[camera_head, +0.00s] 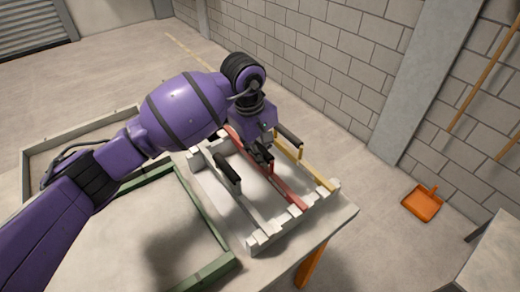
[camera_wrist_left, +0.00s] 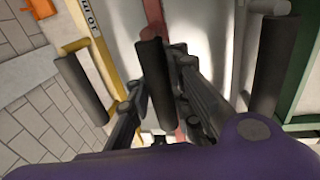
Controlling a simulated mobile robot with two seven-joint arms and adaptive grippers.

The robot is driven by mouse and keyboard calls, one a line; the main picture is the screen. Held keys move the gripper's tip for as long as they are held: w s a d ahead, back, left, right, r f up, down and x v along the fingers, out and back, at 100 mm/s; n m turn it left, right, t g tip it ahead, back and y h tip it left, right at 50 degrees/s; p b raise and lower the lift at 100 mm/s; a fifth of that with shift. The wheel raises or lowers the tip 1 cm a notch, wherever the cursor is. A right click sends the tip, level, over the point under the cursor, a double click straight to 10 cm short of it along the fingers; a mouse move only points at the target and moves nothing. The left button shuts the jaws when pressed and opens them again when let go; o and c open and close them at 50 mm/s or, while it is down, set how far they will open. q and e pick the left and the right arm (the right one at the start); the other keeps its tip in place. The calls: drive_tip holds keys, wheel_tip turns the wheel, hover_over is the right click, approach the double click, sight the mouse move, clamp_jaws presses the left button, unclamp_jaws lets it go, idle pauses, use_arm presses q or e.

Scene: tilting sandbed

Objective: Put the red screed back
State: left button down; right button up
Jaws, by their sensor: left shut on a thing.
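The red screed (camera_head: 284,190) is a long red bar with a black handle. It lies along the white rack (camera_head: 258,243), between a pale grey screed (camera_head: 247,208) and a yellow screed (camera_head: 316,173). Its near end is at the notched front rail; I cannot tell if it sits fully down. My left gripper (camera_head: 262,157) is over its middle, shut on the handle. In the left wrist view the red bar (camera_wrist_left: 154,12) runs up from the black handle (camera_wrist_left: 156,85) between my fingers. The gripper hides part of the bar. My right gripper is not in view.
The rack stands on a table (camera_head: 340,220) next to a green-framed sandbed (camera_head: 205,272). The black handles of the grey (camera_head: 228,172) and yellow (camera_head: 290,135) screeds stand close on both sides of my gripper. An orange dustpan (camera_head: 422,204) lies by the block wall.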

use_arm(q)
drive_tip(key=shift+f, duration=0.2)
drive_tip(key=c, duration=2.1)
unclamp_jaws()
drive_tip(key=shift+f, duration=0.1)
drive_tip(key=o, duration=0.5)
drive_tip(key=shift+r, duration=0.2)
drive_tip(key=r, duration=0.4)
drive_tip(key=a+r, duration=0.1)
drive_tip(key=r, duration=0.3)
drive_tip(key=s+r, duration=0.1)
drive_tip(key=r, duration=0.3)
drive_tip(key=shift+s+a+r, duration=0.1)
drive_tip(key=shift+a+r, duration=0.05)
drive_tip(key=shift+a, duration=0.15)
